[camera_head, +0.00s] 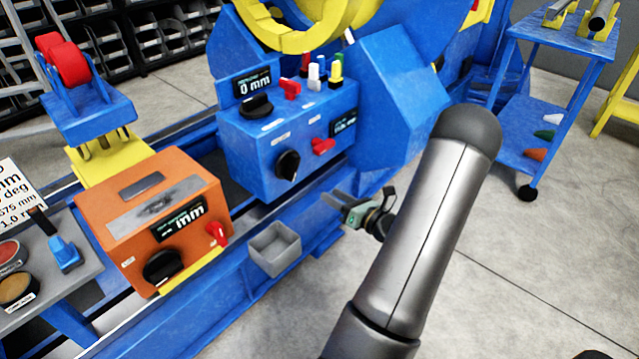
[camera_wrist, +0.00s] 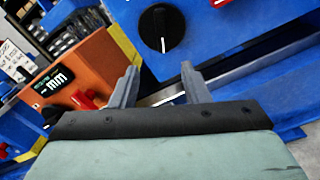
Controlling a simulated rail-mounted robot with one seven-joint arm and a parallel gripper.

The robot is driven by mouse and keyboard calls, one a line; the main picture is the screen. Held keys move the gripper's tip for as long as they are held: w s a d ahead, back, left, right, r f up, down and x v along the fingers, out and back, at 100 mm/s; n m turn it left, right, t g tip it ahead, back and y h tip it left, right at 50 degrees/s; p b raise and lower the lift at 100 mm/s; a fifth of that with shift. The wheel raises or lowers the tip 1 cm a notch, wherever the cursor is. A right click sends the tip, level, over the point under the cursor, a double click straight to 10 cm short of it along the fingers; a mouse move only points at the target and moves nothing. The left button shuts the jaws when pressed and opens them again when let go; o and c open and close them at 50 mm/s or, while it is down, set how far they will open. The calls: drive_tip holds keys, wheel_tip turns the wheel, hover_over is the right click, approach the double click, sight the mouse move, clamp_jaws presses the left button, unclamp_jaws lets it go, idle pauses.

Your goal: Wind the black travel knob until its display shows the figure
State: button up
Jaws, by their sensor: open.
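Three black knobs show in the head view, and I cannot read which one is labelled travel. One knob (camera_head: 257,105) is on the blue box under a display reading "0 mm" (camera_head: 254,83). Another knob (camera_head: 288,165) is low on the blue box's front. The third knob (camera_head: 163,267) is on the orange box, near a display (camera_head: 180,219) where only "mm" is clear. My gripper (camera_head: 336,200) is open and empty, right of and below the blue box's front knob, apart from it. In the wrist view, a black knob (camera_wrist: 160,28) with a white mark lies beyond the open fingers (camera_wrist: 160,69).
Red levers sit on the blue box (camera_head: 322,146) and orange box (camera_head: 216,232). Several coloured switches (camera_head: 322,72) stand on the blue box. A grey open bin (camera_head: 274,248) is below my gripper's left. A partly cut-off figure card (camera_head: 14,190) stands at far left.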

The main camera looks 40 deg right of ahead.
drive_tip(key=shift+s, duration=1.15)
drive_tip(key=w+a+r+n+g+y+p, duration=0.1)
drive_tip(key=a+r+n+g+y+p, duration=0.5)
drive_tip(key=a+r+n, duration=0.6)
drive_tip(key=w+a+r+n+g+y+p, duration=0.1)
drive_tip(key=a+r+n+g+y+p, duration=0.5)
drive_tip(key=a, duration=0.9)
drive_tip(key=s+a+r+n+g+h+p, duration=0.2)
drive_tip(key=s+a+r+n+h+p, duration=0.2)
drive_tip(key=r+n, duration=0.7)
drive_tip(key=s+a+r+n+g+h+p, duration=0.3)
drive_tip(key=s+a+r+n+h+p, duration=0.2)
drive_tip(key=s+r+n+h+p, duration=0.3)
wheel_tip(320, 180, up, 3)
drive_tip(key=n+h+p, duration=0.1)
drive_tip(key=n+p, duration=0.2)
drive_tip(key=p, duration=0.1)
drive_tip(key=shift+s+n+g, duration=0.3)
